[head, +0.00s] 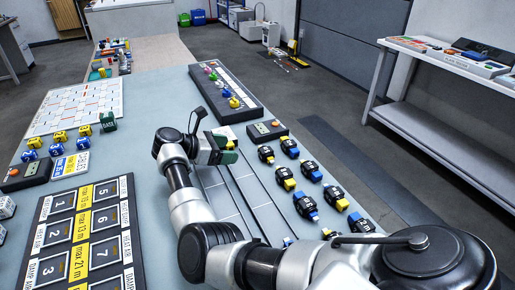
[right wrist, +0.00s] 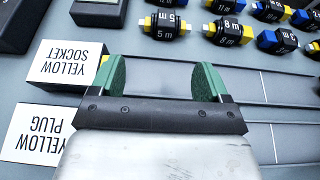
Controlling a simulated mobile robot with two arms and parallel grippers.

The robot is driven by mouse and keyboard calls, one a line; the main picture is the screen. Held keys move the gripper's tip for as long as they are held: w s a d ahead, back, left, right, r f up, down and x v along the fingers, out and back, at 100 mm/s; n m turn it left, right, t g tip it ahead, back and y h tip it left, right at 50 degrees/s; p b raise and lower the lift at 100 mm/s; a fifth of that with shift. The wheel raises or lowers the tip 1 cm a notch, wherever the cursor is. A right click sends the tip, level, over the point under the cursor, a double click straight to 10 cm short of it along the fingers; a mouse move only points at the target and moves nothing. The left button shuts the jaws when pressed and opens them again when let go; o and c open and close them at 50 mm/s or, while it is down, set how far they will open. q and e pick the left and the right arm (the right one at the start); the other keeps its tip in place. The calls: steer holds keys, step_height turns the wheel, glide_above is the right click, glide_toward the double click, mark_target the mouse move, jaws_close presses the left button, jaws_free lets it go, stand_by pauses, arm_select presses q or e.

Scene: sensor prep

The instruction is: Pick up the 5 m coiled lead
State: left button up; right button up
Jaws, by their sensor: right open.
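A black 5 m coiled lead with yellow ends (right wrist: 165,26) lies on the bench, its "5 m" label readable in the right wrist view; it appears to be the nearest lead in the head view (head: 266,154). A second 5 m lead, with blue ends, seems to lie just beyond it (head: 289,147), cut off at the top of the wrist view. My right gripper (head: 227,149) has green finger pads, spread apart and empty in the wrist view (right wrist: 160,82). It is over the bench, short of the yellow-ended lead and apart from it. My left gripper is not in view.
Several other leads lie close by, including an 8 m one with yellow ends (right wrist: 228,32). Cards reading "YELLOW SOCKET" (right wrist: 67,65) and "YELLOW PLUG" (right wrist: 35,135) lie beside the gripper. A dark strip with coloured knobs (head: 225,92) and a numbered panel (head: 85,235) also occupy the bench.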

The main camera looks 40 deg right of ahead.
mark_target(260, 151)
steer(key=x, duration=0.4)
steer(key=shift+s+d+r+p, duration=0.1)
steer(key=shift+s+d+p, duration=0.05)
steer(key=shift+s+p, duration=0.2)
steer(key=shift+d+f, duration=0.25)
steer(key=shift+d, duration=0.15)
steer(key=p+x, duration=0.1)
steer(key=x, duration=0.3)
steer(key=shift+s+r+p, duration=0.2)
steer(key=shift+s+p, duration=0.15)
steer(key=shift+p, duration=0.05)
steer(key=shift+s+d+f, duration=0.1)
steer(key=shift+d+f, duration=0.2)
steer(key=shift+d, duration=0.2)
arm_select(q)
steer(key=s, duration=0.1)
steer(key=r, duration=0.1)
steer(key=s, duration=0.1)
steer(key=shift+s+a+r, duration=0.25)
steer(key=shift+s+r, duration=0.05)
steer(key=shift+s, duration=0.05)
arm_select(e)
steer(key=shift+a, duration=0.1)
steer(key=c, duration=1)
